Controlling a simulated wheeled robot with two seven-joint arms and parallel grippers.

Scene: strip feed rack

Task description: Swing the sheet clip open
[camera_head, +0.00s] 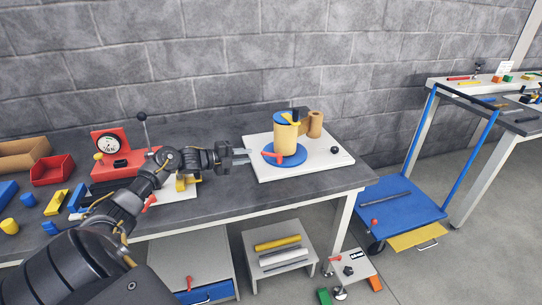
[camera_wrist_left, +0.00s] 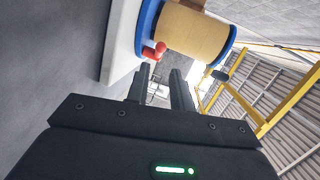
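On a white board (camera_head: 318,162) stands a yellow cylinder (camera_head: 284,138) with a blue top (camera_head: 283,118) and a blue round base (camera_head: 286,160). A red lever (camera_head: 272,157) sticks out low at its left side. I cannot tell for sure which part is the sheet clip. My left gripper (camera_head: 244,156) is at the board's left edge, pointing at the red lever, open and empty. In the left wrist view, the red lever (camera_wrist_left: 155,50) shows just beyond the two spread fingertips (camera_wrist_left: 162,78), apart from them. My right gripper is out of view.
A brown roll (camera_head: 315,124) stands behind the cylinder, and a black knob (camera_head: 334,150) sits at the board's right. A red gauge device (camera_head: 118,165) and a red bin (camera_head: 52,170) are left on the grey table (camera_head: 222,200). A blue cart (camera_head: 400,203) stands right.

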